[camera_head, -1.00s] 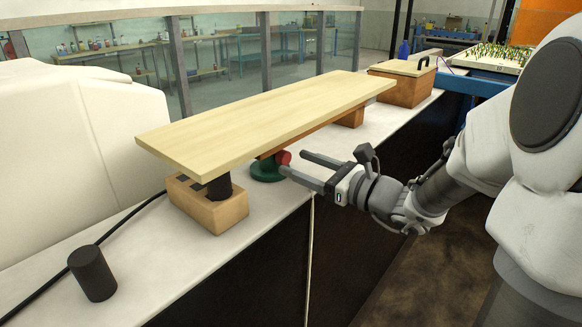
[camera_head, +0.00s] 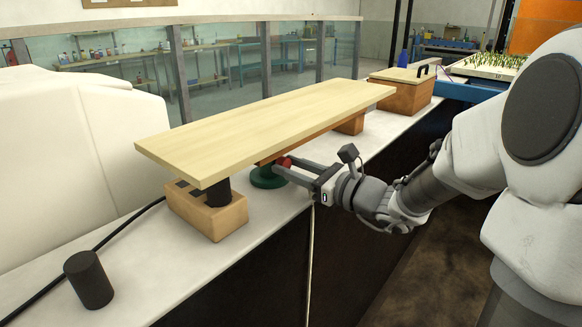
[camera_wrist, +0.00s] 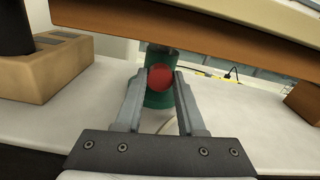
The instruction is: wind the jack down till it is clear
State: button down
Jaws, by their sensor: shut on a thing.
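The green jack (camera_head: 268,178) stands on the white ledge under the long pale board (camera_head: 270,125). It also shows in the wrist view (camera_wrist: 160,98). Its red knob (camera_head: 284,162) faces my arm, and in the wrist view the knob (camera_wrist: 160,77) sits between my fingers. My gripper (camera_head: 287,168) is shut on the red knob. A brown beam (camera_wrist: 190,35) runs along the board's underside, and the jack's top meets its lower edge in the picture. I cannot tell whether the top touches the beam or a gap is there.
A wooden block (camera_head: 210,215) with a black cylinder (camera_head: 218,191) stands under the board's near end; another wooden block (camera_head: 350,124) is under the far part. A loose black cylinder (camera_head: 89,280) stands on the ledge at front left, near a black cable. A lidded box (camera_head: 403,90) stands beyond.

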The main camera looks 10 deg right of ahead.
jog(key=shift+f+n+b, duration=0.15)
jog(key=shift+n+b, duration=0.25)
jog(key=shift+n+b, duration=0.9)
jog(key=shift+n, duration=0.1)
jog(key=n+b, duration=0.2)
jog(key=shift+a+f+n, duration=0.1)
jog(key=shift+n, duration=0.3)
jog(key=n+b, duration=0.1)
jog(key=n, duration=0.1)
jog(key=shift+n, duration=0.3)
jog(key=n, duration=0.3)
jog(key=shift+r+n, duration=0.2)
jog(key=shift+n, duration=0.2)
jog(key=n, duration=1.3)
jog(key=shift+n, duration=0.3)
